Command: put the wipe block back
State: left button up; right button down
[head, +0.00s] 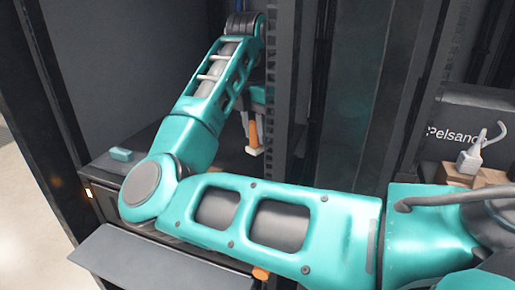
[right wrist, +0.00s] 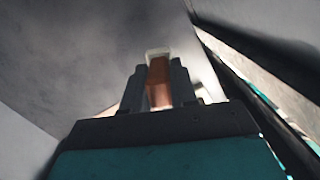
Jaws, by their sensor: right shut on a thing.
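My right gripper (right wrist: 160,88) is shut on an orange-brown block (right wrist: 158,82) with a pale end, which looks like the wipe block. In the head view the orange block (head: 252,135) hangs below the far end of my right arm, beside the dark rack post, with its pale end down. I cannot tell whether the block touches the surface below. My left gripper is not in view.
A small teal block (head: 121,154) lies on the dark cabinet top (head: 100,165) at left. A perforated rack post (head: 278,90) stands close right of the held block. At right are a dark labelled box (head: 475,115) and a white hooked item (head: 472,157) on a brown block.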

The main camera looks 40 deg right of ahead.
aim_at(258, 146)
notch_tip(258, 146, down, 4)
jog(key=shift+r+b, duration=0.1)
jog(key=shift+b, duration=0.2)
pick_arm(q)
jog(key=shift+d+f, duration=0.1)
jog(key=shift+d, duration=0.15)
pick_arm(e)
jog(key=shift+f, duration=0.2)
jog(key=c, duration=0.9)
grip_release()
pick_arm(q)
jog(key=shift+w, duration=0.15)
